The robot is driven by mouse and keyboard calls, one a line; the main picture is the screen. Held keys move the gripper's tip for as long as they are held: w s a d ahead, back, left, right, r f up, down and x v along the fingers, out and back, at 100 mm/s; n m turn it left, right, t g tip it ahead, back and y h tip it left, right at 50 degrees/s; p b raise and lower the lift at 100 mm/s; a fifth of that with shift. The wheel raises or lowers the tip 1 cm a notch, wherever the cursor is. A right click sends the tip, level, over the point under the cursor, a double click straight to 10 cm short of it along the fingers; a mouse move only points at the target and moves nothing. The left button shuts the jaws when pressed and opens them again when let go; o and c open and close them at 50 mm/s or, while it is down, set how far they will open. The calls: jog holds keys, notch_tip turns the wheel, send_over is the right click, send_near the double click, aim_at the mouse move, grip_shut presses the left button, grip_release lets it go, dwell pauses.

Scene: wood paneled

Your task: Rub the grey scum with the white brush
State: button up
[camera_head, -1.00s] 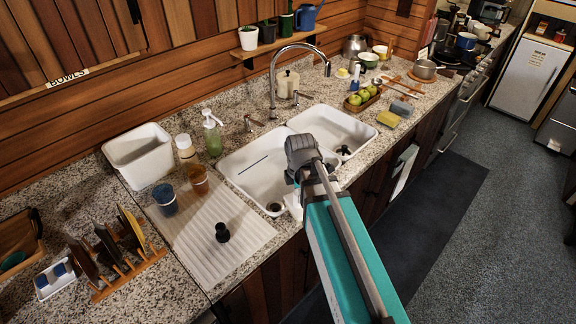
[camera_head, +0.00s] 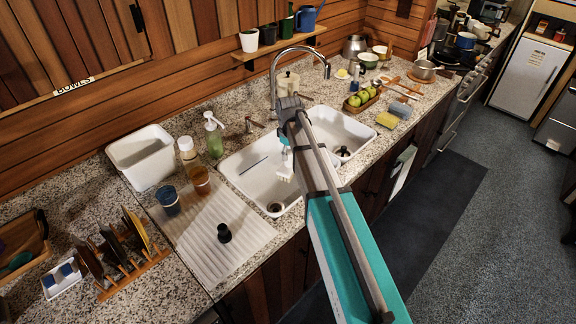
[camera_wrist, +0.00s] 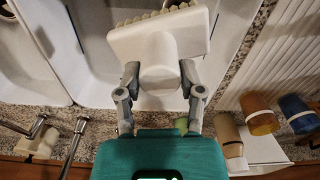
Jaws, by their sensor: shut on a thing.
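The white brush (camera_wrist: 160,50) is held between the two grey fingers of my gripper (camera_wrist: 160,77) in the wrist view, its block and pale bristles pointing away from the fingers. In the head view the brush (camera_head: 285,172) hangs over the right part of the left sink basin (camera_head: 262,192); I cannot tell whether it touches the basin. My gripper there is largely hidden by my arm. A thin dark grey streak (camera_head: 253,166) lies in the left basin, left of the brush; I cannot tell for certain whether it is the scum.
The faucet (camera_head: 275,80) rises behind the basins, close to my wrist. The right basin (camera_head: 340,130) holds a dark stopper. Left of the sink are a soap bottle (camera_head: 213,135), cups and a ribbed drainboard (camera_head: 205,250). A yellow sponge (camera_head: 387,119) lies to the right.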

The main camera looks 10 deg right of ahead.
jog(key=w+m, duration=0.1)
jog(key=w, duration=0.1)
jog(key=w+m, duration=0.1)
jog(key=w, duration=0.1)
jog(key=shift+f, duration=0.2)
notch_tip(320, 180, down, 13)
jog(key=w+m+b, duration=0.1)
jog(key=w+b, duration=0.1)
jog(key=b, duration=1.1)
jog(key=shift+w+r+m, duration=0.15)
jog(key=shift+r+m, duration=0.05)
jog(key=shift+m, duration=0.2)
